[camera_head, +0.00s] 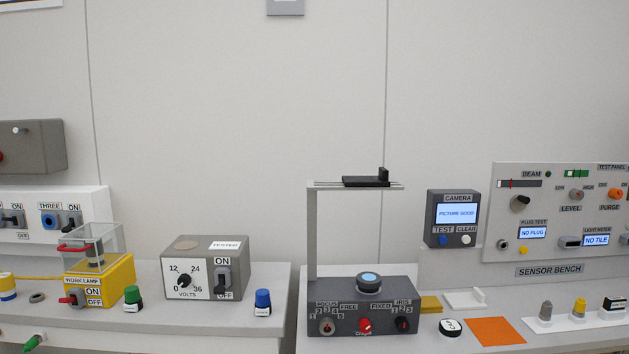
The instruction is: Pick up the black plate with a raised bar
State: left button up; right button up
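The black plate with a raised bar (366,181) lies on a thin light shelf of two rails (330,185), held up by a tall post (312,235). The bar stands up at the plate's right end. The post rises behind a dark grey box (362,308) with FOCUS, FREE, FIXED and IRIS controls. A round blue-topped lens (370,281) sits on that box, below the plate. Neither of my grippers shows in the head view.
A CAMERA box (453,218) reading PICTURE GOOD is right of the plate. A volts box (205,267) and a yellow work lamp box (100,281) stand on the left bench. A gap (295,320) separates the benches. The space around the plate is clear.

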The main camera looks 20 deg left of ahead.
aim_at(381, 180)
jog(key=l+u, duration=0.4)
jog(key=l, duration=0.3)
jog(key=l+u, duration=0.4)
jog(key=l, duration=0.35)
